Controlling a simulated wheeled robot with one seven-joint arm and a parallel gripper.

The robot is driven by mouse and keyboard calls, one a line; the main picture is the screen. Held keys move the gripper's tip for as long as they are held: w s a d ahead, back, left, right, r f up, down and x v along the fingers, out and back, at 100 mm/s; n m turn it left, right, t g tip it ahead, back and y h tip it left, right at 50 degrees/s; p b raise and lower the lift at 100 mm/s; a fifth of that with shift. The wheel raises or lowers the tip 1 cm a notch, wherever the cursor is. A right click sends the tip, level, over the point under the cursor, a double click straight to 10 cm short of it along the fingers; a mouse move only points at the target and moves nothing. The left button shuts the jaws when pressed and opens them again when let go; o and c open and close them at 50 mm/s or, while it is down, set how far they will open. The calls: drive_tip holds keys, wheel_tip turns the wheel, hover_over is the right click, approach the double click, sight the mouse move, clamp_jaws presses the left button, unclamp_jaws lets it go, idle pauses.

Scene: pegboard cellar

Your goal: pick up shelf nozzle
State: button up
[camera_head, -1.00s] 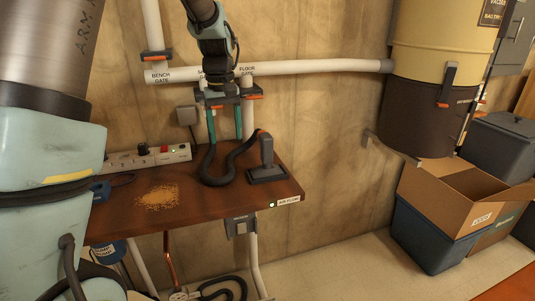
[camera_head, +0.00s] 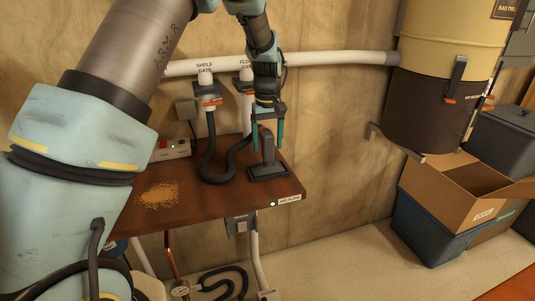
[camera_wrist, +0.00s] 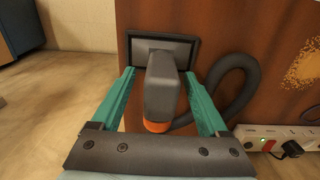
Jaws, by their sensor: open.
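The shelf nozzle (camera_head: 267,150) is a dark grey upright handle on a flat rectangular base, standing on the right part of the brown wooden shelf (camera_head: 222,201). A black ribbed hose (camera_head: 208,160) loops beside it. My gripper (camera_head: 267,143) has teal fingers and is open, with one finger on each side of the nozzle's upper part. In the wrist view, the nozzle (camera_wrist: 162,85) stands between the two spread fingers (camera_wrist: 160,95), with an orange ring at its near end. I cannot tell whether either finger touches it.
A pile of sawdust (camera_head: 158,195) lies on the shelf to the left. A power strip (camera_head: 170,149) is at the back. White pipes (camera_head: 320,58) run along the wall behind. An open cardboard box (camera_head: 465,190) and bins stand to the right. The floor between is clear.

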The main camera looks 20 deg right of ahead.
drive_tip(key=shift+f, duration=1.4)
drive_tip(key=shift+c, duration=0.4)
clamp_jaws()
drive_tip(key=shift+r, duration=0.1)
